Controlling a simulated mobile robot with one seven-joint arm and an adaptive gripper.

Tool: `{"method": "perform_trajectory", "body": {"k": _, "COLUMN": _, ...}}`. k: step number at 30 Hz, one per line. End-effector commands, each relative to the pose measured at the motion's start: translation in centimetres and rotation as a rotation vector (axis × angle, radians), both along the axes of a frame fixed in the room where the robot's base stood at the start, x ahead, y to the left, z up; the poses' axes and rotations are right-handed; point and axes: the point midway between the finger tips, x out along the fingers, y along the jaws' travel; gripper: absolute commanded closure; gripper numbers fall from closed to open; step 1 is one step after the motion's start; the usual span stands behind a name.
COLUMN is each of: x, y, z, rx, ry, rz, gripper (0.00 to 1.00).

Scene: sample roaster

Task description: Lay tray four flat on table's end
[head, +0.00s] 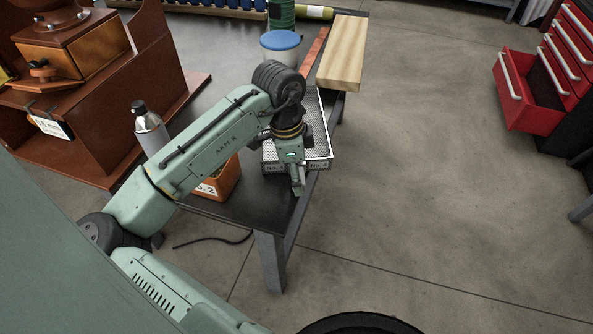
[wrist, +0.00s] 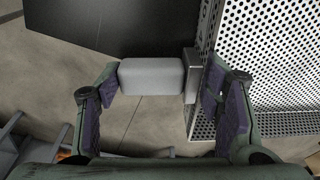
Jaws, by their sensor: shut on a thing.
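Tray four (head: 322,130) is a pale metal tray with perforated mesh, with a "No. 4" label on its near side. In the head view it is over the near end of the dark table (head: 250,205), its right side at or past the table's right edge. My gripper (head: 298,188) is at the tray's near side, pointing down. In the wrist view my gripper (wrist: 158,82) is shut on the grey handle block (wrist: 150,75), with the tray's mesh (wrist: 270,50) to the right. I cannot tell whether the tray's underside touches the table; my arm hides part of it.
An orange bin (head: 222,182) stands left of the tray. A red drawer cabinet (head: 535,95) stands right across open floor.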

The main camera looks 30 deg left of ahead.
Motion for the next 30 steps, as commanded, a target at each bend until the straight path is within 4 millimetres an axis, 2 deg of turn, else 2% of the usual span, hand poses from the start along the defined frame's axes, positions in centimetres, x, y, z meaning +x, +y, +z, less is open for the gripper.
{"method": "perform_trajectory", "body": {"k": 1, "x": 0.0, "y": 0.0, "z": -0.2, "rx": 0.000, "ry": -0.001, "rz": -0.001, "gripper": 0.84}}
{"method": "perform_trajectory", "body": {"k": 2, "x": 0.0, "y": 0.0, "z": -0.2, "rx": 0.000, "ry": 0.000, "rz": 0.000, "gripper": 0.38}}
{"method": "perform_trajectory", "body": {"k": 9, "x": 0.0, "y": 0.0, "z": -0.1, "rx": 0.000, "ry": 0.000, "rz": 0.000, "gripper": 0.22}}
{"method": "perform_trajectory", "body": {"k": 22, "x": 0.0, "y": 0.0, "z": 0.4, "rx": 0.000, "ry": 0.000, "rz": 0.000, "gripper": 0.19}}
{"method": "perform_trajectory", "body": {"k": 26, "x": -0.1, "y": 0.2, "z": 2.3, "rx": 0.001, "ry": -0.001, "rz": -0.001, "gripper": 0.19}}
{"method": "perform_trajectory", "body": {"k": 30, "x": -0.4, "y": 0.5, "z": 5.3, "rx": 0.001, "ry": -0.002, "rz": -0.002, "gripper": 0.19}}
